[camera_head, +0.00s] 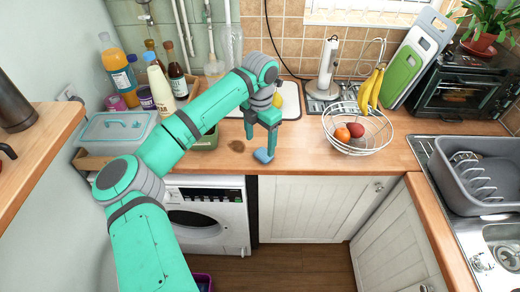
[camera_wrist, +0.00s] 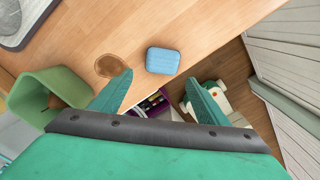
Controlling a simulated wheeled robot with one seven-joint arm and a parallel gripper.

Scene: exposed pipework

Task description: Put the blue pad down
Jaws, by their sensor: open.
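The blue pad (camera_head: 263,156) lies on the wooden counter (camera_head: 308,160), close to its front edge. In the wrist view the blue pad (camera_wrist: 163,60) is a small rounded block on bare wood, just beyond my fingertips. My gripper (camera_head: 261,140) is open above the counter at the pad. In the wrist view the two fingers of my gripper (camera_wrist: 160,79) are spread apart with nothing held between them. A brown round patch (camera_wrist: 109,66) lies on the wood to the left of the pad.
A green container (camera_wrist: 55,88) stands left of the patch. A wire fruit basket (camera_head: 357,128) stands to the right, with bananas (camera_head: 370,90) above it. A pale tray (camera_head: 290,100) lies behind my gripper. The counter between pad and basket is clear.

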